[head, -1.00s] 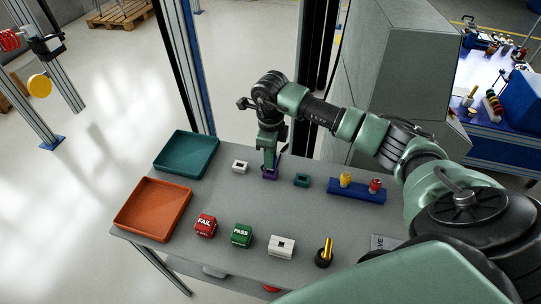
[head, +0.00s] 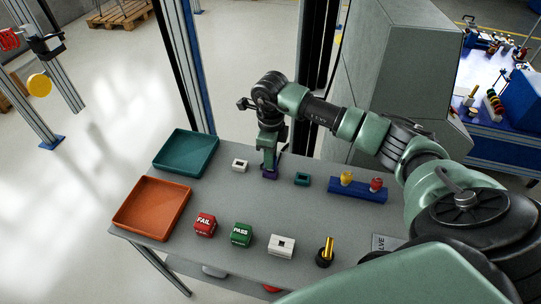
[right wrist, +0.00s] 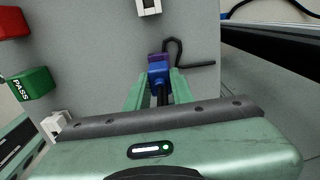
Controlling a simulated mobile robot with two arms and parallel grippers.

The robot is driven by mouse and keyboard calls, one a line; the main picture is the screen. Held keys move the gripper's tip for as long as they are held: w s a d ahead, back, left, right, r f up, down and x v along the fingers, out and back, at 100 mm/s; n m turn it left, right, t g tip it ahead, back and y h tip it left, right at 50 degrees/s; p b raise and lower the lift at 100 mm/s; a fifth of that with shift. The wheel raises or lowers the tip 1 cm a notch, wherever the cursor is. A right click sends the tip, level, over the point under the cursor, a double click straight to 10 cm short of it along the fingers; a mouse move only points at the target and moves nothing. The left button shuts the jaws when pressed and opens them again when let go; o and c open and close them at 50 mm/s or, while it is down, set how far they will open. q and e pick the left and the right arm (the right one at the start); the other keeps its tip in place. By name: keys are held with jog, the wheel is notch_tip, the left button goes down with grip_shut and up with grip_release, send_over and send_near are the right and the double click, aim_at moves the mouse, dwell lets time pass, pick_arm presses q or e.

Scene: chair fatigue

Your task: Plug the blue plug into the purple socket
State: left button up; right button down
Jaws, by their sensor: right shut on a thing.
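The purple socket (head: 270,174) stands on the grey table, directly below my right gripper (head: 269,160) in the head view. In the right wrist view my right gripper (right wrist: 158,82) is shut on the blue plug (right wrist: 158,72). The purple socket also shows there (right wrist: 157,56), right against the front of the plug and in line with it. How deep the plug sits in the socket cannot be told. A black cable runs beside the plug. The gripper hides the plug in the head view. My left gripper is not in view.
A white socket (head: 240,166) and a teal socket (head: 302,180) flank the purple one. A blue rack (head: 357,192) stands to the right. Red FAIL (head: 205,225) and green PASS (head: 241,235) blocks are in front. Teal (head: 160,170) and orange (head: 125,220) trays lie left.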

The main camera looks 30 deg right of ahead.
jog(key=shift+f+b, duration=0.65)
jog(key=shift+f, duration=0.25)
jog(key=c, duration=1.1)
grip_release()
jog(key=shift+r, duration=0.1)
jog(key=shift+c, duration=0.2)
notch_tip(320, 180, up, 8)
jog(key=shift+f+b, duration=0.1)
jog(key=shift+b, duration=0.6)
